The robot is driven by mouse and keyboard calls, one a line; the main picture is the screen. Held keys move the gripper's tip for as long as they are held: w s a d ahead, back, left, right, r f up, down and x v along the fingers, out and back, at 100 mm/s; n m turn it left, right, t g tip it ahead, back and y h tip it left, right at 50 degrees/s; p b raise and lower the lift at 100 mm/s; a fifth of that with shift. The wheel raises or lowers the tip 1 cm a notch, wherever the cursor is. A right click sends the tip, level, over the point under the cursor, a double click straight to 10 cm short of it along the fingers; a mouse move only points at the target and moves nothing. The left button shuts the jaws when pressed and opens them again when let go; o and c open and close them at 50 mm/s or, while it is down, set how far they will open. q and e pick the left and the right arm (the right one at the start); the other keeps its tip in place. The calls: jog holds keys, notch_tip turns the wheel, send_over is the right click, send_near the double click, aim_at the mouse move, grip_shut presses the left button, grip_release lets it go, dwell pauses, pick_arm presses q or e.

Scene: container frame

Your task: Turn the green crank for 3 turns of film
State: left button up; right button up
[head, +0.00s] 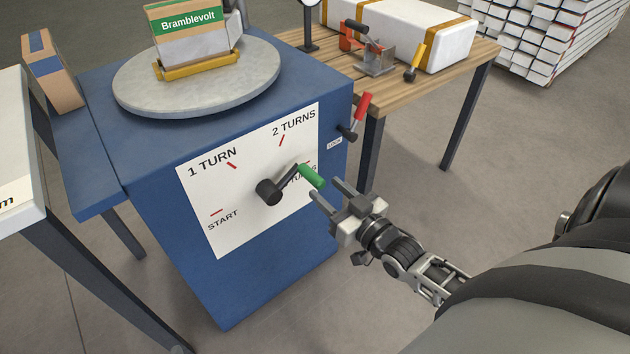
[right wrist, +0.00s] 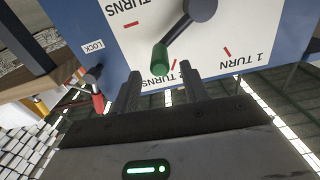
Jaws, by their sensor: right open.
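The crank's black hub (head: 269,191) sits on a white dial panel (head: 225,235) on the front of a blue cabinet. Its arm points up and right, and its green handle (head: 312,176) sticks out, partly covering a "TURNS" label. In the right wrist view, where the dial is upside down, the handle (right wrist: 160,60) lies between two red marks. My right gripper (head: 326,189) is open just off the handle's free end, fingers pointing at it. In the right wrist view the handle's tip is ahead of the gap between the fingers (right wrist: 160,88); nothing is held. My left gripper is not in view.
A red-handled lever (head: 361,112) beside a "LOCK" label is on the cabinet's right side. A grey turntable (head: 140,95) on top carries a green-labelled Bramblevolt pack (head: 190,25). A wooden table (head: 455,65) with a white wrapped box (head: 400,30) stands behind right.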

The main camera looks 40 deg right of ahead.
aim_at(315, 180)
jog(key=w, duration=0.5)
jog(key=shift+w+a+b, duration=0.1)
jog(key=shift+a+b, duration=0.15)
jog(key=shift+b, duration=0.1)
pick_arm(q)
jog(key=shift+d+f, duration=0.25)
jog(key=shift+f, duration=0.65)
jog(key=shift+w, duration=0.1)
pick_arm(e)
grip_shut()
